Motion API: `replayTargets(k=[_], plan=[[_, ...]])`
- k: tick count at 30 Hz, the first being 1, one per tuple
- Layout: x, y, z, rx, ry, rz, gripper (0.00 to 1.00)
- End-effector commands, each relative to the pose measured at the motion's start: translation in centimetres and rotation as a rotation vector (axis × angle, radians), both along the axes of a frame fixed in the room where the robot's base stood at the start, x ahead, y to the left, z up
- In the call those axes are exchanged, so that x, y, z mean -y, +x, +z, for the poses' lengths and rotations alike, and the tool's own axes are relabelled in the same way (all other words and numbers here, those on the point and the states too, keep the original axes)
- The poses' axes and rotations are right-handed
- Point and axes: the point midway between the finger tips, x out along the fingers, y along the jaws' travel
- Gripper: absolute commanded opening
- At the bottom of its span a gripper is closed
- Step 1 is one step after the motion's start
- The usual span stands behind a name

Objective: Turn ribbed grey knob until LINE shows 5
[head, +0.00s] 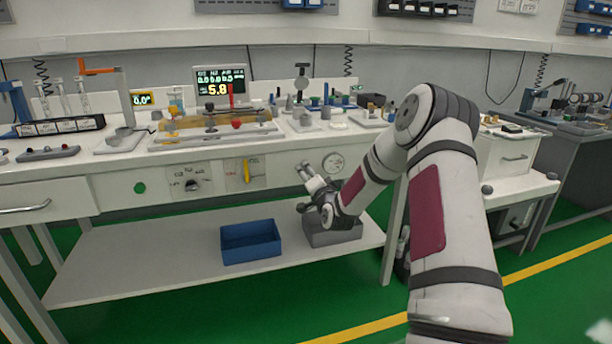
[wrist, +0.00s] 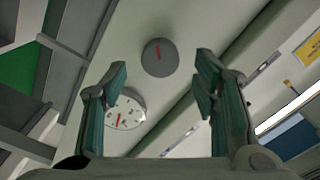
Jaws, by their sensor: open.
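A round grey knob (wrist: 160,57) with a red mark shows in the wrist view on the pale panel, beyond and between my fingers. Its ribs are too small to make out. My gripper (wrist: 161,78) is open and empty, with the fingers on either side of the knob in the picture and no clear contact. In the head view my gripper (head: 313,170) is at the bench's front panel and the knob cannot be made out. A white gauge (head: 332,163) with a red needle sits beside it; the gauge also shows in the wrist view (wrist: 125,113), partly behind the left finger.
A display (head: 220,88) on the bench shows a yellow 5.8; its small labels are unreadable. A dark selector knob (head: 191,185) and a yellow lever (head: 246,170) are on the front panel to the left. A blue bin (head: 250,241) and a grey bin (head: 333,234) stand on the lower shelf.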

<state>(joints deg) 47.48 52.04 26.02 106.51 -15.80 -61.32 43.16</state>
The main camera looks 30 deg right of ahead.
Motion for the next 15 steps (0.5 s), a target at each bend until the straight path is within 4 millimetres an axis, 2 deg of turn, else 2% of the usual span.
replayTargets(k=[6, 15], plan=[[0.7, 2.6, 0.0, 0.001, 0.000, 0.000, 0.54], [0.9, 3.3, 0.0, 0.000, 0.000, 0.000, 0.54]])
